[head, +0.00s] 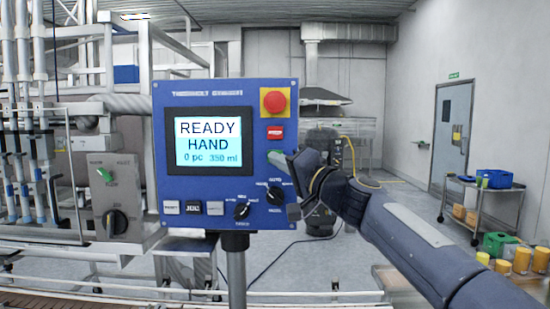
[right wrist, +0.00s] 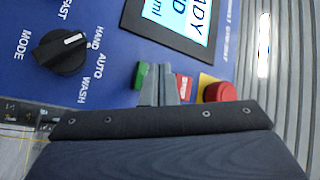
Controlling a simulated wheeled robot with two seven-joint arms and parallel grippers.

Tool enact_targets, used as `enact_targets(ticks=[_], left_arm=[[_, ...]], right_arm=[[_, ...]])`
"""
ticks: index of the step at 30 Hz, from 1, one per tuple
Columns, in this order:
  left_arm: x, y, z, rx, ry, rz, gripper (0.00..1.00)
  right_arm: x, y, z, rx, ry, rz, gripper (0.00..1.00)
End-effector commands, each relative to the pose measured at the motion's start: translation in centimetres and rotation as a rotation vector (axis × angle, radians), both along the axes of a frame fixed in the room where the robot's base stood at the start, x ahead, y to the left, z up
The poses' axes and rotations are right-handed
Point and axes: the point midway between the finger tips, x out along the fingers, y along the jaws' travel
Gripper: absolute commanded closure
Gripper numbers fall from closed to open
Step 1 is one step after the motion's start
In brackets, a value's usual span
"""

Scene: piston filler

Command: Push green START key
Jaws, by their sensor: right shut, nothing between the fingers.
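The green START key (right wrist: 140,76) is on the blue control panel (head: 226,88), below the red STOP key (head: 275,132). In the head view my right gripper (head: 284,161) covers most of it. The right wrist view shows my shut, empty fingers (right wrist: 158,84) right beside the green key, between it and the red STOP key (right wrist: 184,88). I cannot tell whether the fingertips touch the key or the panel. The panel's screen (head: 208,142) reads READY, HAND, 0 pc, 350 ml. My left gripper is not in view.
A red mushroom button (head: 274,101) on yellow sits above the STOP key. The black MODE knob (head: 276,195), another knob (head: 242,211) and small keys (head: 193,208) line the panel's lower part. A grey box (head: 119,199) with a green part stands left. A trolley (head: 481,200) stands right.

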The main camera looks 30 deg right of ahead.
Motion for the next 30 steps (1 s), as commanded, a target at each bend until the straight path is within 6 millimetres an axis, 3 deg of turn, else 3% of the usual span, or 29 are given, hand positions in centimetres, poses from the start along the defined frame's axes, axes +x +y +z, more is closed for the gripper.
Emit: enact_targets(ticks=[30], left_arm=[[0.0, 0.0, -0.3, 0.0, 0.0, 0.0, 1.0]], right_arm=[[1.0, -0.6, 0.0, 0.0, 0.0, 0.0, 1.0]])
